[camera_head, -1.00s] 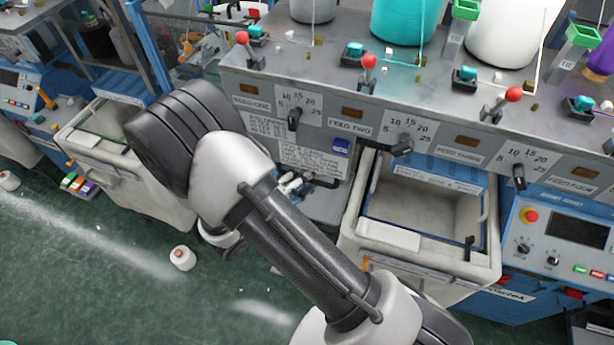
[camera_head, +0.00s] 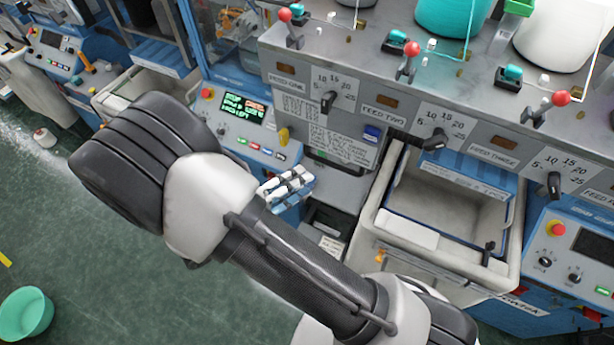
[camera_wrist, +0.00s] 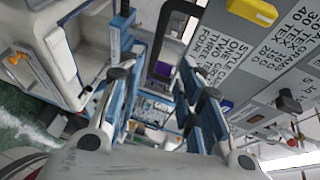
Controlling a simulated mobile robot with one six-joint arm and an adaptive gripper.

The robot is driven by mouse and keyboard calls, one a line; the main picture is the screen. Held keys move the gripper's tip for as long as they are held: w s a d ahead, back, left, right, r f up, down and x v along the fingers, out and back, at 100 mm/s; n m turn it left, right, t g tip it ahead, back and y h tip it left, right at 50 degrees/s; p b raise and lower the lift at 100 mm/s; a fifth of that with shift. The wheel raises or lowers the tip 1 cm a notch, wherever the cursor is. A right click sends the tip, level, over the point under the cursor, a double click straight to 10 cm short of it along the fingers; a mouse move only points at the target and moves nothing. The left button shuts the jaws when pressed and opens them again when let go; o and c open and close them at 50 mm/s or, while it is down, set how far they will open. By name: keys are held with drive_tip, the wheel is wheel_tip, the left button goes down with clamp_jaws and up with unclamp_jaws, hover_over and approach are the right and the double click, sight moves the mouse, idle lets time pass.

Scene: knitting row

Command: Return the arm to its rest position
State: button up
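My arm (camera_head: 285,255) reaches across the head view from the lower right to a bulky dark and white joint at the left. My gripper (camera_wrist: 155,75) shows in the wrist view, its two blue and grey fingers spread apart with nothing between them. The gripper touches nothing that I can make out.
The knitting machine's feed panel (camera_head: 405,115) with red-knobbed levers runs across the top. A cream bin (camera_head: 375,295) is open at the lower right. A control panel (camera_head: 240,117) stands behind the arm.

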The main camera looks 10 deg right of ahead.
idle(0.6)
drive_tip(key=s+d+f+m+g+y+b, duration=0.1)
drive_tip(key=s+d+m+g+y+b, duration=0.1)
drive_tip(key=s+d+m+g+b, duration=0.45)
drive_tip(key=s+d+f+m+g+y+b, duration=0.1)
drive_tip(key=d+f+m+g+y+b, duration=0.2)
drive_tip(key=m+b, duration=0.75)
drive_tip(key=s+f+m+t+y+b, duration=0.2)
drive_tip(key=m+b, duration=0.4)
drive_tip(key=m, duration=0.7)
drive_tip(key=s+f+m+t+y+b, duration=0.2)
drive_tip(key=s+m+t+y+b, duration=0.2)
drive_tip(key=m, duration=0.9)
drive_tip(key=s+y+b, duration=0.1)
drive_tip(key=y, duration=0.1)
drive_tip(key=shift+s+d+f+y+b, duration=0.2)
drive_tip(key=shift+s+f+y+b, duration=0.15)
drive_tip(key=shift+f+y+b, duration=0.05)
drive_tip(key=shift+o, duration=0.2)
